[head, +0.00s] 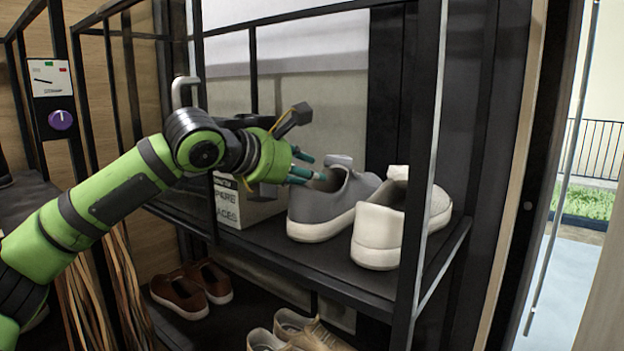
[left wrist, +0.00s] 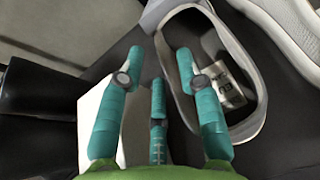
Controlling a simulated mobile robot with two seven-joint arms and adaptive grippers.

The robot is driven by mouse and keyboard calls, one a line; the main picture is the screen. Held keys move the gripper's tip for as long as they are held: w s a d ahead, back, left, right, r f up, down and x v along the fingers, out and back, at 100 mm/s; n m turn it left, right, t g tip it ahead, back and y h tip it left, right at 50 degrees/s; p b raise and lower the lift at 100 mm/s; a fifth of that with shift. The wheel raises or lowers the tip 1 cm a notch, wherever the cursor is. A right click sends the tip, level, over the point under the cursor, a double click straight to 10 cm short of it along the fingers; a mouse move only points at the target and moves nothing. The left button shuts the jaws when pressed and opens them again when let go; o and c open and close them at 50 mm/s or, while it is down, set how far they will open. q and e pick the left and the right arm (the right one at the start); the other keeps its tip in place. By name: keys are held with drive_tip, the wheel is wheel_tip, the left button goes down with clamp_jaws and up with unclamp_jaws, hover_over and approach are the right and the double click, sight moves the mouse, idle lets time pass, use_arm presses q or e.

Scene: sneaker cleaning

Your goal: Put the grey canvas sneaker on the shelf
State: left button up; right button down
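The grey canvas sneaker (head: 335,205) sits upright on the dark shelf board (head: 282,238), with its white sole down. My left gripper (head: 303,166) is at the sneaker's open top, on its left side. In the left wrist view, the gripper's three teal fingers (left wrist: 158,70) are spread apart with nothing between them. One finger overlaps the opening of the grey sneaker (left wrist: 240,58); I cannot tell whether it touches. My right gripper is not in view.
A white sneaker (head: 378,238) stands close to the right of the grey one. A box with lettering (head: 236,205) is to its left. Brown shoes (head: 190,288) and tan shoes (head: 312,335) lie below. A black rack post (head: 424,150) rises at the front right.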

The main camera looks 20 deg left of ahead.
use_arm(q)
drive_tip(key=b+v, duration=0.2)
drive_tip(key=v, duration=0.7)
drive_tip(key=shift+s+b, duration=0.3)
drive_tip(key=shift+s, duration=0.1)
drive_tip(key=shift+a, duration=0.1)
drive_tip(key=shift+a, duration=0.1)
